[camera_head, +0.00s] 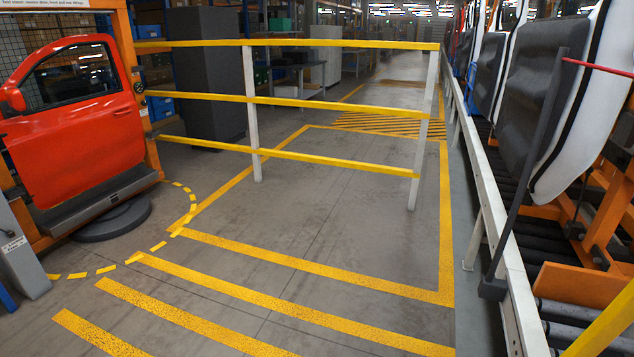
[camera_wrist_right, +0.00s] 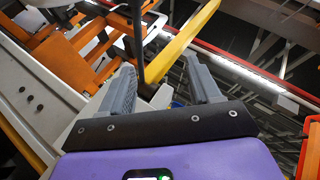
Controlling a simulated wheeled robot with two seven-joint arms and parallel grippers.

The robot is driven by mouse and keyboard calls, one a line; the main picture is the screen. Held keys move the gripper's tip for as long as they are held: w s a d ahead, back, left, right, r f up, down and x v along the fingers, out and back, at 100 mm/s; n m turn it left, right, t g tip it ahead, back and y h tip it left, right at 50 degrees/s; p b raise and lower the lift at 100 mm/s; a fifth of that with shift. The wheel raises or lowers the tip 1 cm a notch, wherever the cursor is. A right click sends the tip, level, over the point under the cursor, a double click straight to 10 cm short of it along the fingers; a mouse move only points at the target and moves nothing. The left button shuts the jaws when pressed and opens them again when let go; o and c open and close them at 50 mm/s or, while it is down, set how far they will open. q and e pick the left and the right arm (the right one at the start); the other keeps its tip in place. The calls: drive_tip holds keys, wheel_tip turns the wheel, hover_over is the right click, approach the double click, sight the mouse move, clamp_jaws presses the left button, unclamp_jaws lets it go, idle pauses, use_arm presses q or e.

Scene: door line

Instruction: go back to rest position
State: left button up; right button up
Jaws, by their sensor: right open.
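My right gripper (camera_wrist_right: 162,82) shows in the right wrist view, with its two grey fingers spread apart and nothing held between them. A dark upright bar (camera_wrist_right: 138,40) and a yellow bar (camera_wrist_right: 180,42) show beyond the fingertips; I cannot tell how far away they are. Neither gripper shows in the head view, and my left gripper is in no view.
A yellow-railed barrier (camera_head: 330,103) crosses ahead. A red car door (camera_head: 75,130) hangs in an orange frame at left. At right, white door panels (camera_head: 575,120) stand on a conveyor line behind a white rail (camera_head: 490,200). The yellow-striped floor (camera_head: 300,235) between is clear.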

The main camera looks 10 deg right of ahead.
drive_tip(key=s+d+f+m+g+y+p, duration=0.1)
drive_tip(key=s+m+g+y, duration=0.1)
drive_tip(key=s+m+g, duration=0.5)
drive_tip(key=s+d+f+m+g+y, duration=0.2)
drive_tip(key=s+m+g, duration=0.3)
drive_tip(key=g, duration=0.5)
drive_tip(key=s+a+f+m+g+y+p, duration=0.2)
drive_tip(key=s+a+f+m+g+y, duration=0.2)
drive_tip(key=s+a+f+m+y, duration=0.35)
drive_tip(key=s+a+f+m+t+y+p, duration=0.1)
drive_tip(key=s+a+f+m+y, duration=0.2)
drive_tip(key=a+m+y, duration=0.5)
drive_tip(key=w+a+r+m+t+y+p, duration=0.1)
drive_tip(key=w+a+r+m+t+y, duration=0.2)
drive_tip(key=a, duration=1)
drive_tip(key=w+a+r+m+t+y+p, duration=0.2)
drive_tip(key=w+a+r+m+t+y, duration=0.2)
drive_tip(key=w+a+m+t+y, duration=0.3)
drive_tip(key=w+a+t+y, duration=0.1)
drive_tip(key=w+a, duration=0.4)
drive_tip(key=a, duration=0.2)
drive_tip(key=shift+r+t, duration=0.2)
drive_tip(key=shift+t, duration=0.1)
